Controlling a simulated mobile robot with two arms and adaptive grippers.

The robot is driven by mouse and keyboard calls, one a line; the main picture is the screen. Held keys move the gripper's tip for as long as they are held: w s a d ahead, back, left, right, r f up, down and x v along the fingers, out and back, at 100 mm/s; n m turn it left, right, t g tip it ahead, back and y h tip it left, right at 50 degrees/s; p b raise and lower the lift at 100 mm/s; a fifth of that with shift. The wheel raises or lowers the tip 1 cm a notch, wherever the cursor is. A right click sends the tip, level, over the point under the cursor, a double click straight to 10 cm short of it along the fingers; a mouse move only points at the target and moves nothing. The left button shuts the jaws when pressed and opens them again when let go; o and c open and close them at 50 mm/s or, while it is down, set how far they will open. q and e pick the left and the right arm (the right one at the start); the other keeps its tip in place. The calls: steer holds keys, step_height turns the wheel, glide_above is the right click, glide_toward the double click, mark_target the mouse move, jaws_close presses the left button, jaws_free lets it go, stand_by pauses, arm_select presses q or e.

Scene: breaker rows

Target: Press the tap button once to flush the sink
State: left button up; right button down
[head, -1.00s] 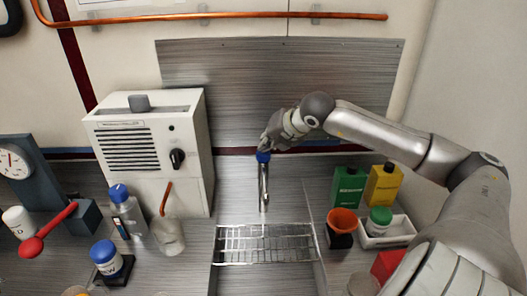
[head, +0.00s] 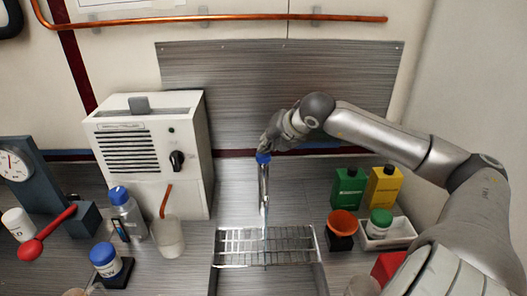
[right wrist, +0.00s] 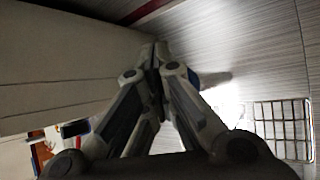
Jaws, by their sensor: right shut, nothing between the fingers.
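The tap (head: 263,185) is a slim metal spout behind the sink, with a blue button (head: 263,158) on top. My right gripper (head: 265,147) is shut and empty, with its fingertips right at the button and seemingly touching it. A thin clear stream (head: 265,238) runs from the spout down through the wire rack over the sink (head: 238,232). In the right wrist view the closed fingertips (right wrist: 155,60) hide most of the tap; a small blue patch (right wrist: 193,78) shows beside them. My left gripper is out of view.
A white machine (head: 150,150) stands left of the tap, with bottles and a beaker (head: 168,238) before it. Green (head: 347,188) and yellow (head: 384,187) bottles, an orange funnel (head: 343,223) and a white tray (head: 390,240) stand on the right, below my right arm.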

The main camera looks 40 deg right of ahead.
steer(key=shift+r+p, duration=0.35)
steer(key=shift+r, duration=0.5)
steer(key=shift+r, duration=0.15)
steer(key=shift+r, duration=0.3)
step_height(320, 180, up, 4)
steer(key=p, duration=0.3)
steer(key=shift+r, duration=0.1)
